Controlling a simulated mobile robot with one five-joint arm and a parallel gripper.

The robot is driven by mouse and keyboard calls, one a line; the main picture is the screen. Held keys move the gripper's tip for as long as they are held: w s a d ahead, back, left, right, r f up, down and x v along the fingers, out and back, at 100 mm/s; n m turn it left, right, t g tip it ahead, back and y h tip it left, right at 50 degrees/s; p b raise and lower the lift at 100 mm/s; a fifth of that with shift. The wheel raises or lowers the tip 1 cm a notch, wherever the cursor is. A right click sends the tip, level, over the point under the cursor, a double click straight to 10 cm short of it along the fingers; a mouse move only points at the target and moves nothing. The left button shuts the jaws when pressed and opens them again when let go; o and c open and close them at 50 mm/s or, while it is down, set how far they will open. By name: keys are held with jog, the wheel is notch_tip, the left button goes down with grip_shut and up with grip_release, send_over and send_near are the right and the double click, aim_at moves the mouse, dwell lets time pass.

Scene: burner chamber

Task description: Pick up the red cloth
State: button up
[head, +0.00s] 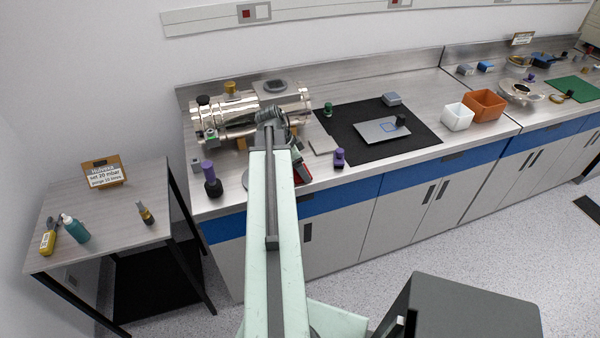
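No red cloth can be made out with certainty. A small red and dark object (303,172) shows at the front edge of the bench, just right of my arm's far end. It is partly hidden, and I cannot tell whether it is cloth or something else. My arm reaches forward over the bench front. My gripper (292,150) is near the arm's far end, close to the red and dark object and in front of the metal chamber (285,104). The arm hides most of it, and its fingers cannot be made out.
A black mat (350,120) with a grey plate (382,131) lies right of the chamber. White (458,117) and orange (484,106) bins stand further right. A side table (110,215) at left holds bottles and a sign. Floor (490,240) before the right cabinets is clear.

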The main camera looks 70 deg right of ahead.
notch_tip(320, 180, up, 10)
jog(key=p, duration=1)
jog(key=shift+r, duration=0.15)
